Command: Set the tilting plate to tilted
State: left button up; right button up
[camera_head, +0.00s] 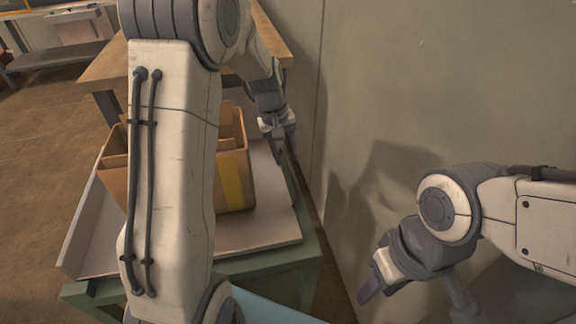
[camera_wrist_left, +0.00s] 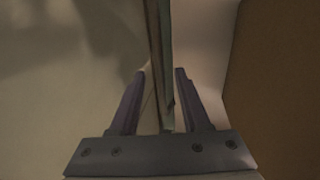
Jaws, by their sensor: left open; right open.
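The pale tilting plate (camera_head: 262,232) lies on a green stand, with a raised lip along its left side. A cardboard box (camera_head: 235,180) stands on it. I cannot tell its exact angle, as my left arm hides much of it. My left gripper (camera_head: 284,148) is open, pointing down at the plate's right edge, beside the wall. In the left wrist view, the plate (camera_wrist_left: 205,45) and its edge run between the open fingers (camera_wrist_left: 160,85); whether they touch is unclear. My right gripper (camera_head: 372,284) is open and empty, low near the wall, away from the plate.
The greenish wall (camera_head: 430,90) rises close on the right of the stand (camera_head: 300,275), leaving a narrow gap. A wooden table (camera_head: 105,68) stands behind the box. Open brown floor (camera_head: 50,150) lies to the left.

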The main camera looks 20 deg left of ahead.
aim_at(290, 167)
pick_arm(q)
jog(key=shift+w+d+f+b, duration=0.1)
jog(key=shift+d+f+b, duration=0.05)
jog(key=shift+f, duration=0.6)
jog(key=shift+w+d+f+b, duration=0.1)
jog(key=shift+f+b, duration=0.05)
jog(key=shift+f, duration=0.6)
pick_arm(e)
jog(key=shift+f, duration=0.45)
pick_arm(q)
grip_shut()
